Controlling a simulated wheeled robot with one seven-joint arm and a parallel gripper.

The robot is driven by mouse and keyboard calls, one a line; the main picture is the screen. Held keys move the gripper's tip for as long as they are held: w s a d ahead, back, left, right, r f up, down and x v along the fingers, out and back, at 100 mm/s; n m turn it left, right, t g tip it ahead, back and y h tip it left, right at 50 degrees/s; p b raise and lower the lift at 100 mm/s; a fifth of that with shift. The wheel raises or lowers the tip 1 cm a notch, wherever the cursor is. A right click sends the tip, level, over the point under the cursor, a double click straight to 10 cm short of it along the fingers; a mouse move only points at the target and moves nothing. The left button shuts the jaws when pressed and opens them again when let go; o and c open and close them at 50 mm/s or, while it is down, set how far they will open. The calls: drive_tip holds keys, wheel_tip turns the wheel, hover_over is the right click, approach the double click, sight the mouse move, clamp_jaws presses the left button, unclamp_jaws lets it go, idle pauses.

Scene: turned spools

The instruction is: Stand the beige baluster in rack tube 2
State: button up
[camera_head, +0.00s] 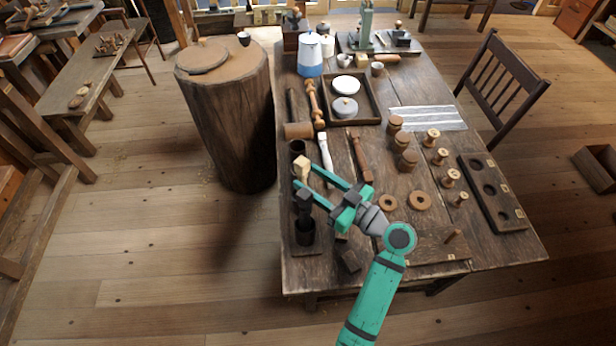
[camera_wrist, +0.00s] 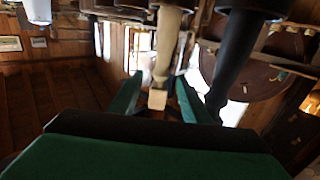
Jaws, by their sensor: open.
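The beige baluster (camera_head: 302,168) stands upright at the dark tube rack (camera_head: 306,249) on the table's left edge, apparently at its middle tube; its lower end is hidden. Its pale square top (camera_wrist: 157,99) is between the fingers in the wrist view, which looks upside down. My gripper (camera_head: 304,174) is open around the baluster's upper part; I cannot tell whether either finger touches it. A dark baluster (camera_head: 304,208) stands in the near tube, and shows right of the beige one in the wrist view (camera_wrist: 238,55). The far tube (camera_head: 297,147) looks empty. Tube numbers are unreadable.
A white baluster (camera_head: 325,150) and a brown one (camera_head: 361,158) lie right of the rack. A mallet (camera_head: 298,130) lies beyond it. Rings (camera_head: 388,202), spools (camera_head: 451,178) and a holed board (camera_head: 491,192) are farther right. A stump (camera_head: 228,120) stands left of the table.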

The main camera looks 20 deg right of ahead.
drive_tip(key=v, duration=0.9)
drive_tip(key=shift+d, duration=0.1)
drive_tip(key=shift+s, duration=0.1)
idle(0.3)
